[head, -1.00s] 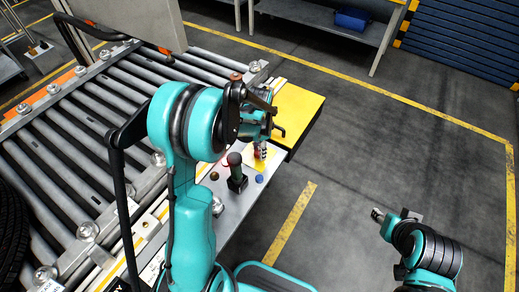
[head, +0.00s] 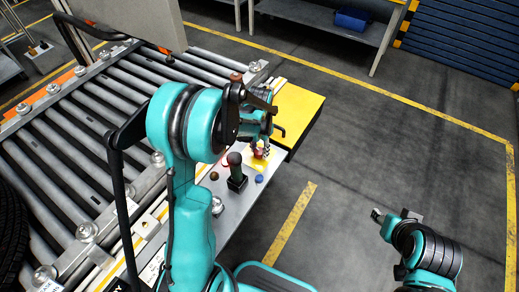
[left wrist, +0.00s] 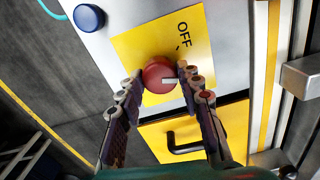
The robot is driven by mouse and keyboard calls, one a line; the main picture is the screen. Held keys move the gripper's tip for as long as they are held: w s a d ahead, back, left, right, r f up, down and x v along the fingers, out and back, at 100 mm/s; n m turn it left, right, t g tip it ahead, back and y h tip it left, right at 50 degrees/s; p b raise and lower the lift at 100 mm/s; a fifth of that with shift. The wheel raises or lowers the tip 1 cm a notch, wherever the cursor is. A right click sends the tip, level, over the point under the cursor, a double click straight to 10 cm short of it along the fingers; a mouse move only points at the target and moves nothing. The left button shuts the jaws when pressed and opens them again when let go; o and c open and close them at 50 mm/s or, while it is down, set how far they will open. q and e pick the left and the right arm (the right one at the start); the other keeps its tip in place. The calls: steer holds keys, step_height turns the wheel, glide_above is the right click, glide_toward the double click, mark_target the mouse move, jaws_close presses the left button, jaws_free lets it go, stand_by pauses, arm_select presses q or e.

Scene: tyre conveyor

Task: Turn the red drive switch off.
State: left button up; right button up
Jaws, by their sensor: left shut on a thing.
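The red drive switch (left wrist: 157,76) is a round knob with a white mark, on a yellow plate (left wrist: 134,50) lettered OFF. In the left wrist view the mark points right, while OFF stands above and right of the knob. My left gripper (left wrist: 161,74) is shut on the knob, one finger at each side. In the head view the left gripper (head: 262,152) is at the panel and partly covers the switch. My right gripper (head: 381,216) is far from the panel, over the floor; its jaws are too small to read.
A blue button (left wrist: 89,18) sits beside the yellow plate. A black-based lever with a dark green knob (head: 237,180) and a brown button (head: 214,176) are on the same panel. The roller conveyor (head: 70,135) lies to the left. The floor at right is clear.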

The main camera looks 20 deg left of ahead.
mark_target(260, 151)
arm_select(q)
steer(key=n, duration=1.2)
steer(key=shift+n, duration=0.3)
stand_by(0.4)
steer(key=o, duration=1.2)
steer(key=shift+c, duration=0.2)
step_height(260, 151, up, 12)
steer(key=shift+f, duration=0.1)
